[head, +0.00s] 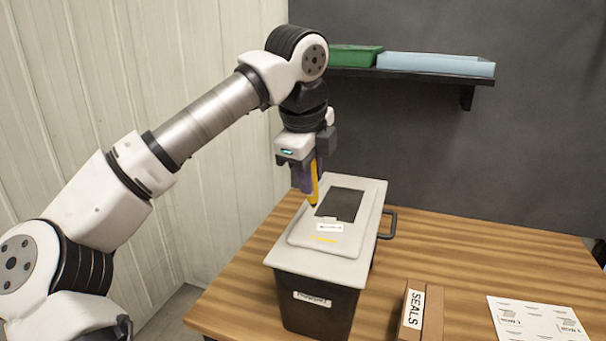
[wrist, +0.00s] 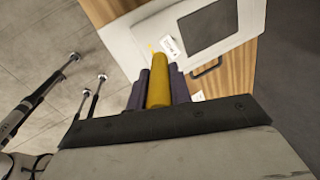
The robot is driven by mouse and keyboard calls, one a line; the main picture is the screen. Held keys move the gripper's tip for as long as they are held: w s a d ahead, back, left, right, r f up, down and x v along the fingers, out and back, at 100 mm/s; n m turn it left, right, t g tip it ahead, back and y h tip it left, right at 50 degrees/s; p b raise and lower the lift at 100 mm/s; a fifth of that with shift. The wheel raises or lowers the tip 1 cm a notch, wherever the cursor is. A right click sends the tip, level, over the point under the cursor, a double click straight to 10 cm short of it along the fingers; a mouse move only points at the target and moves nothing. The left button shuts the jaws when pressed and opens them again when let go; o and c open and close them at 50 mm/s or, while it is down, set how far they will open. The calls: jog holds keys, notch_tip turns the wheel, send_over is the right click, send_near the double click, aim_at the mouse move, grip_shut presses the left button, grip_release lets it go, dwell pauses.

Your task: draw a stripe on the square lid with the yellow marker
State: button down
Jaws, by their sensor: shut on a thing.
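The yellow marker (head: 314,184) is held upright in my gripper (head: 309,182), its dark tip pointing down over the left part of the lid. It also shows in the wrist view (wrist: 158,88) between the two purple fingers. The square lid (head: 298,232) is pale grey with a dark window panel and a small white label, on top of a dark hopper box.
The dark hopper (head: 322,315) stands on the wooden table (head: 460,258) and has a side handle (head: 388,224). A box marked SEALS (head: 413,309) and a printed sheet (head: 538,319) lie to the right. A shelf behind holds a green tray (head: 354,57) and a blue tray (head: 435,65).

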jog(key=shift+f+b, duration=2)
jog(key=shift+f, duration=0.9)
jog(key=shift+f+b, duration=0.35)
jog(key=shift+b, duration=0.15)
jog(key=shift+s+d+f+b, duration=0.1)
jog(key=shift+s+d+b, duration=0.2)
jog(key=shift+d+b, duration=0.45)
jog(key=shift+s+d+b, duration=0.2)
jog(key=shift+d+b, duration=0.05)
jog(key=shift+d, duration=0.5)
jog(key=shift+s+d+b, duration=0.2)
jog(key=shift+d+b, duration=0.05)
jog(key=shift+d, duration=0.45)
dwell(1.1)
notch_tip(320, 180, up, 6)
jog(key=p, duration=0.4)
dwell(0.6)
